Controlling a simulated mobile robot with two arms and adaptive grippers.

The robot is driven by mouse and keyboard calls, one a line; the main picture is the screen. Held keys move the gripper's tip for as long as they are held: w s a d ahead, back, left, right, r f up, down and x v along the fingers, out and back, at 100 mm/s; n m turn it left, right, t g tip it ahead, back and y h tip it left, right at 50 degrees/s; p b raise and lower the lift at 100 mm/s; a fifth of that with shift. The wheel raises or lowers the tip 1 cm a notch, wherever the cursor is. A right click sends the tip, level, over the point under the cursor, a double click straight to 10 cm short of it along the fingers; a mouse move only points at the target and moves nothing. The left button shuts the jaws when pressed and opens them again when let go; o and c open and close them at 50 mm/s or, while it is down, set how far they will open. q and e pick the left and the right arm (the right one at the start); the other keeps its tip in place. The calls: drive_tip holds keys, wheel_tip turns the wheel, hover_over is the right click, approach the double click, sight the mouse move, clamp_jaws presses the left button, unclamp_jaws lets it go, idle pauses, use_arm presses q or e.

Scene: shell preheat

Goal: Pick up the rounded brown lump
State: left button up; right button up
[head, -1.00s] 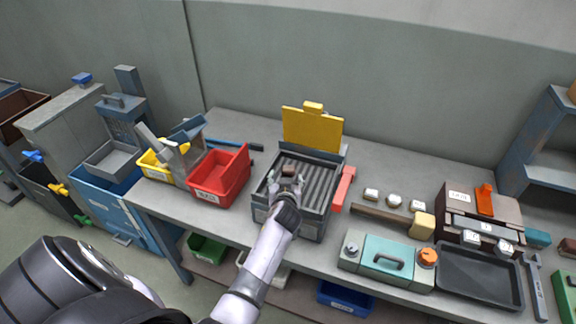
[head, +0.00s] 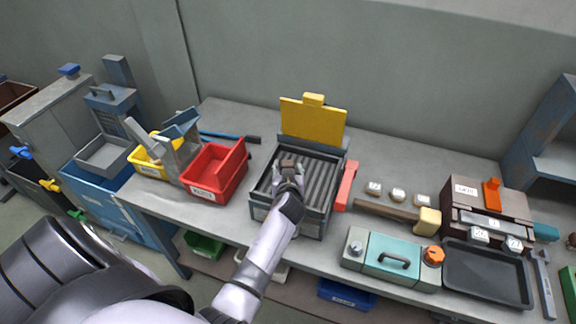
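A small brown lump (head: 289,162) shows at the fingertips of my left gripper (head: 288,170), over the grey ribbed tray of the heater box (head: 322,182). It looks rather blocky at this size. The gripper's fingers lie close on either side of the lump. Whether they press on it, and whether it rests on the ribs or is raised, I cannot tell. The gripper and wrist hide part of the tray. My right gripper is not in view.
A yellow upright plate (head: 312,122) stands behind the box. A red bin (head: 214,173) is on its left and a red bar (head: 346,186) on its right. A mallet (head: 428,221), a teal case (head: 392,262) and a dark tray (head: 487,272) lie further right.

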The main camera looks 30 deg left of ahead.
use_arm(q)
drive_tip(key=shift+w+a+f, duration=0.1)
drive_tip(key=shift+a, duration=0.05)
drive_tip(key=shift+c, duration=1.3)
drive_tip(key=c, duration=0.5)
drive_tip(key=shift+c, duration=0.5)
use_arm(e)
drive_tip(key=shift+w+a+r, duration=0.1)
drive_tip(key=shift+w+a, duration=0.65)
use_arm(q)
drive_tip(key=shift+a, duration=0.1)
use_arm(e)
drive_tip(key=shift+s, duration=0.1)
